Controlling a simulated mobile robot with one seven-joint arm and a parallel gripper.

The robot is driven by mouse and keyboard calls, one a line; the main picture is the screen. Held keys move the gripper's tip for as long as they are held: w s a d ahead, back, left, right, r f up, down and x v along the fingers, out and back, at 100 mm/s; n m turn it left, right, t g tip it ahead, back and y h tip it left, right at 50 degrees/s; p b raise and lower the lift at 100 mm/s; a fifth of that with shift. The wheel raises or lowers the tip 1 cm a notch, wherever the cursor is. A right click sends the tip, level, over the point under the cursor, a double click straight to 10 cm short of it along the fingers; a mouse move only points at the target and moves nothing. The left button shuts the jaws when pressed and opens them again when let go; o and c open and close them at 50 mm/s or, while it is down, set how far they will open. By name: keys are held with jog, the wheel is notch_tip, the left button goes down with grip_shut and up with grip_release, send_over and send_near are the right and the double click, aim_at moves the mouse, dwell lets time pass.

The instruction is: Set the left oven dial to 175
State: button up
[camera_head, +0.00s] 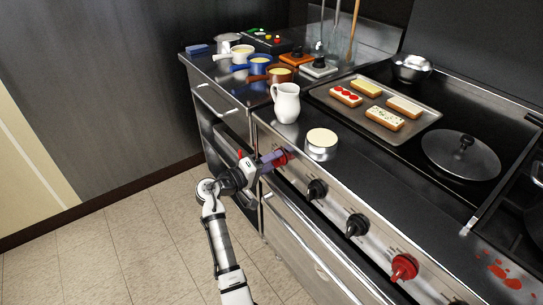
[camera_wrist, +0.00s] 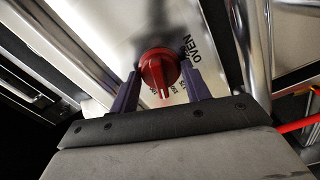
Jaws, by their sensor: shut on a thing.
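The left oven dial (camera_head: 283,157) is a red knob at the left end of the stove's front panel. In the wrist view the red dial (camera_wrist: 158,70) sits between the two purple fingers of my gripper (camera_wrist: 160,82), which is shut on it. Its raised ridge points down the picture towards small printed numbers, partly hidden and too small to read surely. The word OVEN is printed beside the dial. In the head view my gripper (camera_head: 270,159) reaches the dial from the left and covers part of it.
Two black knobs (camera_head: 317,189) (camera_head: 357,225) and another red knob (camera_head: 404,267) stand along the panel to the right. A metal handle rail (camera_head: 315,258) runs below. On the counter above are a white jug (camera_head: 286,103) and a round tin (camera_head: 321,147). The floor in front is clear.

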jog(key=shift+r+n+p, duration=0.1)
jog(key=shift+n+p, duration=3.1)
jog(key=shift+n, duration=0.7)
jog(key=o, duration=1)
jog(key=shift+a, duration=0.1)
jog(key=b+v, duration=0.3)
jog(key=v, duration=1)
jog(key=shift+s+a, duration=0.25)
jog(key=shift+a, duration=0.05)
